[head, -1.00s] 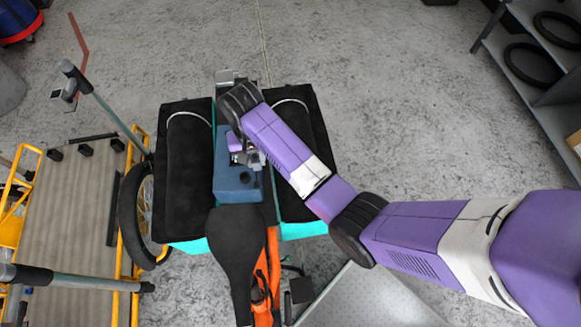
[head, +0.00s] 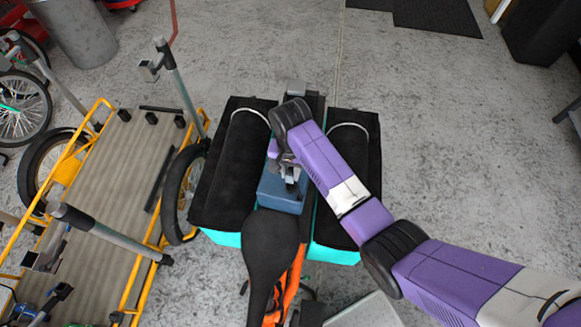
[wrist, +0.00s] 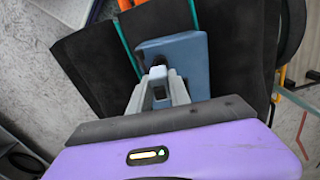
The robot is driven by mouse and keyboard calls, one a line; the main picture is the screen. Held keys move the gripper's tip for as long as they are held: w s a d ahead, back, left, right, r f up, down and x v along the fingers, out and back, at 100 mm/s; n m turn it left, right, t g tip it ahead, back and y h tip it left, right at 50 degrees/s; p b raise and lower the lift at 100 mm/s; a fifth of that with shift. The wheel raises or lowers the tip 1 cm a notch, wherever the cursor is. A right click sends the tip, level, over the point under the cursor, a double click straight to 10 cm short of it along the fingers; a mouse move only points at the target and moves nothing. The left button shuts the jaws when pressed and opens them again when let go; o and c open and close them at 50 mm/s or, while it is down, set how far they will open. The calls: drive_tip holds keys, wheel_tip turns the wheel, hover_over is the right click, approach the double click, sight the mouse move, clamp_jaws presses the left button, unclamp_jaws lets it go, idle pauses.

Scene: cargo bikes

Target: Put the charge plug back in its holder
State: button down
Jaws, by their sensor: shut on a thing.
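My gripper (head: 289,174) is over the blue box (head: 278,198) behind the saddle of a cargo bike. Its fingers are closed together around a small dark piece (head: 291,188), which seems to be the charge plug, at the top of the box. In the wrist view my fingers (wrist: 160,86) come together over the blue box (wrist: 185,50), with a pale grey part between their tips. The fingers hide most of the plug, and I cannot tell whether it touches the box. I cannot make out the plug's holder.
Black panniers flank the box, one on the left (head: 232,180) and one on the right (head: 352,180). The black saddle (head: 270,240) is in front. A yellow cargo bike with a wooden deck (head: 105,200) stands close on the left.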

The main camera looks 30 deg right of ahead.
drive_tip(key=shift+f+b, duration=0.35)
drive_tip(key=shift+f, duration=0.4)
drive_tip(key=shift+f+b, duration=1.05)
drive_tip(key=shift+f, duration=0.9)
drive_tip(key=c, duration=1.1)
unclamp_jaws()
drive_tip(key=shift+r, duration=3.95)
